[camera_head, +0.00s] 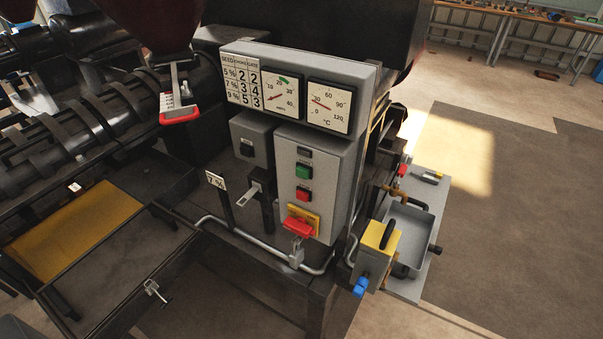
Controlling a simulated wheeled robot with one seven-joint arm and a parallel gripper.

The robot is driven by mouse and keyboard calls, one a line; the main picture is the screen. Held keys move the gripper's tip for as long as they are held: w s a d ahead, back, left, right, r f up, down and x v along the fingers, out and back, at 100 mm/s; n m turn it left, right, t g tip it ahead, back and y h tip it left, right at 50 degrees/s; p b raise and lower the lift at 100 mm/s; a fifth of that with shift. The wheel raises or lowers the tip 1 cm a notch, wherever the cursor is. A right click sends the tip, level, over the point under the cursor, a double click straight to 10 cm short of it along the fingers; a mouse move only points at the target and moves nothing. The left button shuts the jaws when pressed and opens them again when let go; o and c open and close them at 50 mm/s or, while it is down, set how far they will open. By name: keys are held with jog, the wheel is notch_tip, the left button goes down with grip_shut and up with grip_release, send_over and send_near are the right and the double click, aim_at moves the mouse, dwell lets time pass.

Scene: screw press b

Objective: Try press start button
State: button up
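A grey control box (335,170) stands at the centre on the machine's dark frame. A green square button (303,171) sits on its front, below a small dark label or window (304,153). A red square button (302,194) is below the green one. Small labels by the buttons are too small to read, so I cannot tell from lettering which is start. Below them a red switch handle (298,227) sits on a yellow plate (304,213), with what looks like a padlock (296,258) hanging beneath. My gripper is not in view.
A gauge panel (368,75) with two dials and a number table tops the box. A smaller grey box (252,139) and a metal lever (248,195) are left of it. A yellow-topped unit (378,238) and grey tray (408,228) stand right. Floor (500,240) at right is open.

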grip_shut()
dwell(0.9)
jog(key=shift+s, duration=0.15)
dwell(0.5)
